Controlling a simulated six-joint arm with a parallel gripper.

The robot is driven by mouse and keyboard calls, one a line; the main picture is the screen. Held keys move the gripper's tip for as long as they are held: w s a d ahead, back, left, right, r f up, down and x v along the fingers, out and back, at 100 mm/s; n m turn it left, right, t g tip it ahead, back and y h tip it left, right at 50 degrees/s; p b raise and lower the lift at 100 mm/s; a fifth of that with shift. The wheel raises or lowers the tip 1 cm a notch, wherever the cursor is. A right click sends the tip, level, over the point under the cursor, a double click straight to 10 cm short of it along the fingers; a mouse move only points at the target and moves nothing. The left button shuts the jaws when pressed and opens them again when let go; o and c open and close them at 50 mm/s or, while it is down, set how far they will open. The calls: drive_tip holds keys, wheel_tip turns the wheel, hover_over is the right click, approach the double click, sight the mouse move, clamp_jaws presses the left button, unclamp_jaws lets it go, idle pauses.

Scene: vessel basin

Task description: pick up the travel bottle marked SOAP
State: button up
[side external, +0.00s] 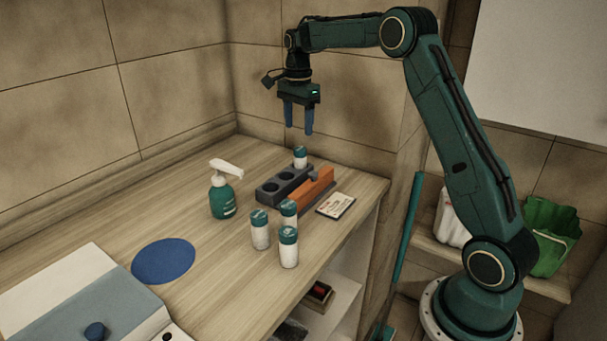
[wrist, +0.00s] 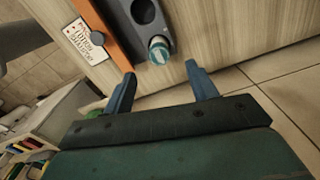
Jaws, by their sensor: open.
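Several small white travel bottles with teal caps are in the side view. One bottle (side external: 300,158) stands upright at the far end of a dark grey rack (side external: 270,196); its teal cap also shows in the wrist view (wrist: 158,47). Three others stand close together on the counter in front of the rack: a left one (side external: 260,232), a back one (side external: 289,214) and a front one (side external: 288,250). I cannot read which is marked SOAP. My gripper (side external: 299,129) is open and empty, pointing down above the rack's far bottle, apart from it.
An orange block (side external: 313,187) lies along the rack, with a printed card (side external: 336,205) beside it. A green pump bottle (side external: 223,198) stands left of the rack. A round blue mat (side external: 163,261) lies further left. The counter between mat and bottles is clear.

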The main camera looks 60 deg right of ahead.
sight(299, 149)
drive_tip(key=shift+f, duration=2.25)
drive_tip(key=shift+f, duration=0.1)
drive_tip(key=shift+s+f, duration=0.1)
drive_tip(key=shift+f, duration=2.4)
drive_tip(key=shift+c, duration=0.5)
drive_tip(key=c, duration=1)
